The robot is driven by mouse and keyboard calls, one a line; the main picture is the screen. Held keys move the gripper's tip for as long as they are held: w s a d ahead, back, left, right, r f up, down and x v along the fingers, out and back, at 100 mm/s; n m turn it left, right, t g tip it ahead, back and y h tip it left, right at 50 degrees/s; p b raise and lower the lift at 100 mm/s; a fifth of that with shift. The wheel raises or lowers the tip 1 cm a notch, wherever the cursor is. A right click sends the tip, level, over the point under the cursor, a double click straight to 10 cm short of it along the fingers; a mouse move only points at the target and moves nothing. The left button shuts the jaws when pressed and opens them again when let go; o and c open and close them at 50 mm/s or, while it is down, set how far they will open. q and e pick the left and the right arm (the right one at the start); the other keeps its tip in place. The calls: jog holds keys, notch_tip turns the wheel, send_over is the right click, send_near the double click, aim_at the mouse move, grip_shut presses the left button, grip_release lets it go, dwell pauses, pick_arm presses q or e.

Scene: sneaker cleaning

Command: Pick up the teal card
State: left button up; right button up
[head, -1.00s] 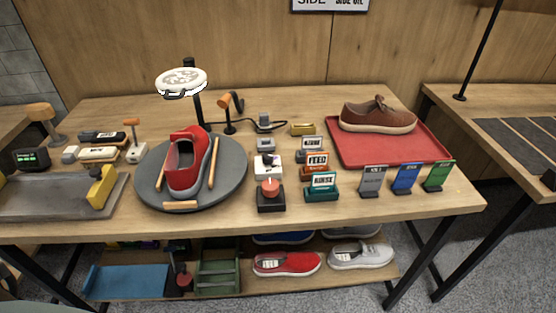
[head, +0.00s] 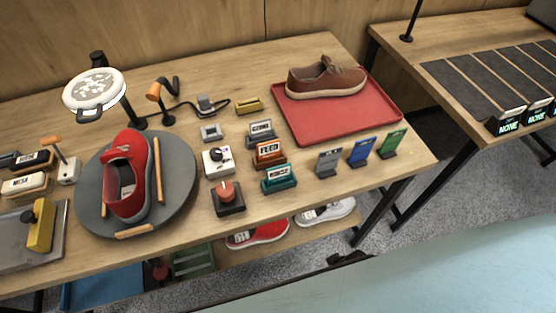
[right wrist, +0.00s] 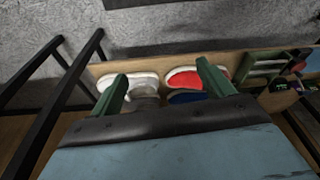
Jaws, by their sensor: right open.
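The teal card (head: 279,172) carries a white label that seems to read RINSE and stands in a dark teal holder on the table, in front of the orange FEED card (head: 268,149). It does not show in the right wrist view. My right gripper (right wrist: 163,86) is open with nothing between its two green fingers. It faces the shelf shoes below the tabletop, away from the card. My pale blue right arm fills the lower right of the head view. My left gripper is in neither view.
A red sneaker (head: 127,182) rests on a round grey turntable (head: 181,190). A red-knobbed block (head: 227,198) is left of the card. Grey, blue and green upright cards (head: 361,152) stand to its right. A brown shoe (head: 326,78) sits on a red tray (head: 330,118) behind.

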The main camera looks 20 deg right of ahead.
jog(key=w+a+r+y+p, duration=0.1)
jog(key=w+a+r+p, duration=0.2)
jog(key=r, duration=0.9)
jog(key=w+a+r+t+p, duration=0.1)
jog(key=w+a+r+p, duration=0.15)
jog(key=r, duration=0.95)
jog(key=w+a+r+y+p, duration=0.1)
jog(key=w+a+r+p, duration=0.25)
jog(key=r, duration=0.85)
jog(key=w+a+r+n+g+y, duration=0.1)
jog(key=w+a+r, duration=0.1)
jog(key=a, duration=0.2)
jog(key=w+a+r+n+y, duration=0.1)
jog(key=w+a+r, duration=0.1)
jog(key=a+r, duration=0.15)
jog(key=m+g+h+p, duration=0.1)
jog(key=m+g+h, duration=0.1)
jog(key=m+h, duration=0.2)
send_near(279, 166)
jog(key=f, duration=1.2)
jog(key=shift+w+a, duration=0.1)
jog(key=shift+a, duration=0.1)
jog(key=c, duration=1)
